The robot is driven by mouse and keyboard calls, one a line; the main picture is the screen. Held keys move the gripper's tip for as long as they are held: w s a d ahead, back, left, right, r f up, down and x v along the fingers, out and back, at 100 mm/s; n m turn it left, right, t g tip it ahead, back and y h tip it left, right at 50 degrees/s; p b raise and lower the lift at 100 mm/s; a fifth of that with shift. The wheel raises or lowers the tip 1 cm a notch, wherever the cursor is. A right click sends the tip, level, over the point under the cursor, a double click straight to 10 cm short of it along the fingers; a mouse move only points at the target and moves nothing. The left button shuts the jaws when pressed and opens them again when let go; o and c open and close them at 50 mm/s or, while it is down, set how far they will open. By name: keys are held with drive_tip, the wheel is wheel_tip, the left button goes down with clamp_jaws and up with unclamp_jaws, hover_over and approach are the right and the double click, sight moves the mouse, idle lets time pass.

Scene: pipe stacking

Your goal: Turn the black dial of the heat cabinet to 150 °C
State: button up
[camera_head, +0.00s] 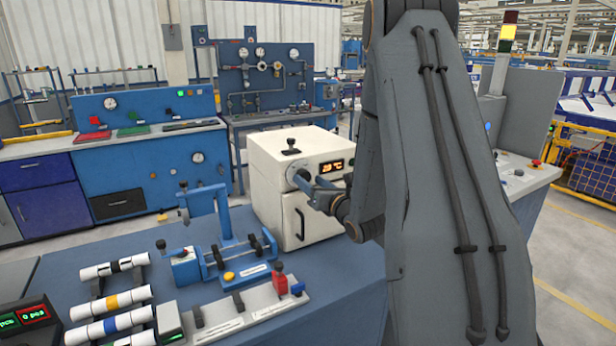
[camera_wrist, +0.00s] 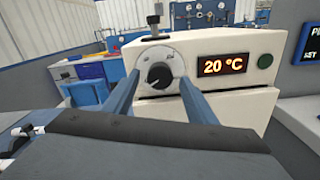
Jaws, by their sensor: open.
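The heat cabinet (camera_head: 270,158) is a cream box on the blue bench, with a dark door handle on its front. Its upper front also fills the middle of the wrist view (camera_wrist: 227,102). The black dial (camera_wrist: 159,76) sits on a round light plate with marks around it. The cabinet display (camera_wrist: 223,65) reads 20 °C. My gripper (camera_wrist: 157,84) is open, with one blue finger on each side of the dial plate. I cannot tell whether the fingers touch anything. In the head view my gripper (camera_head: 308,184) is at the cabinet front, and it and the arm hide the dial.
A green button (camera_wrist: 265,61) is right of the display, and a black knob (camera_head: 291,144) stands on the cabinet top. A blue clamp fixture (camera_head: 225,262) and several white pipes (camera_head: 115,299) are on the bench at left. My arm covers the right side.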

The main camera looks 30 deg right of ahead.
drive_tip(key=shift+w+p, duration=0.3)
drive_tip(key=shift+w, duration=0.85)
drive_tip(key=c, duration=1.1)
drive_tip(key=shift+o, duration=0.2)
drive_tip(key=shift+f+b, duration=0.1)
drive_tip(key=shift+b, duration=0.2)
